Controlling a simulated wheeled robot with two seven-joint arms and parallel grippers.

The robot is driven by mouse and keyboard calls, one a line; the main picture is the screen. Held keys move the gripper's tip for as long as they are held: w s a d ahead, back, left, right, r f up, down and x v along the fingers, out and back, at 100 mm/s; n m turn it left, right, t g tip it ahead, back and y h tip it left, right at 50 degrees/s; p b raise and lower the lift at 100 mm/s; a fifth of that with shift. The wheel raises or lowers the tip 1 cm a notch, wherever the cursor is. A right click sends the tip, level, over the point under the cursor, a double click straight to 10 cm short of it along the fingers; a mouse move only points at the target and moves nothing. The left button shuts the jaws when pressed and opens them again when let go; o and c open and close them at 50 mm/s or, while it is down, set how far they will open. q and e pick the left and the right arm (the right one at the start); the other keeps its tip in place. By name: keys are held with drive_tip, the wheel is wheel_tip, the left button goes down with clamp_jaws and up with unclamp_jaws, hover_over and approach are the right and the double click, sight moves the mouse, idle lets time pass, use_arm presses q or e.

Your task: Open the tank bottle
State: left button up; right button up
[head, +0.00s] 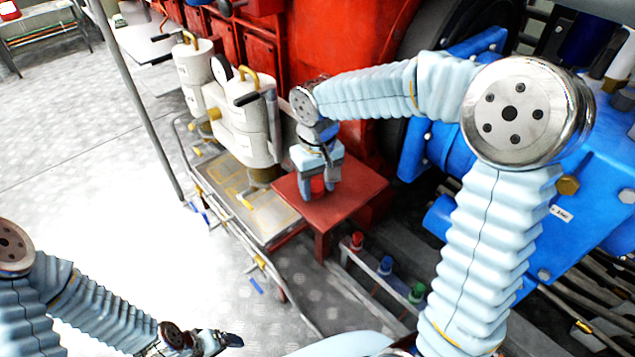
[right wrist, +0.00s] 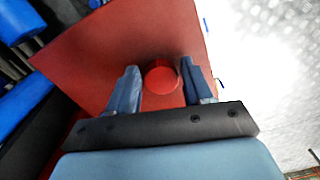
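A small red round piece (head: 318,185) stands on a square red stand (head: 350,192), and it also shows in the right wrist view (right wrist: 161,76). Whether it is the tank bottle or its cap, I cannot tell. My right gripper (head: 318,190) points down with one finger on each side of this piece, very close to it. Whether the fingers touch it is unclear. In the right wrist view my right gripper (right wrist: 160,82) has the piece centred between its fingertips. My left gripper (head: 222,342) is low at the left front, away from the stand, with its fingers hard to make out.
White tanks with brass handles (head: 242,125) stand on a metal cart (head: 235,190) left of the stand. Red, blue and green capped items (head: 386,265) stand in a rack in front. Red machinery (head: 345,40) and a blue machine (head: 570,215) lie behind and right.

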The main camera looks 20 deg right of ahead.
drive_tip(key=shift+o, duration=1.1)
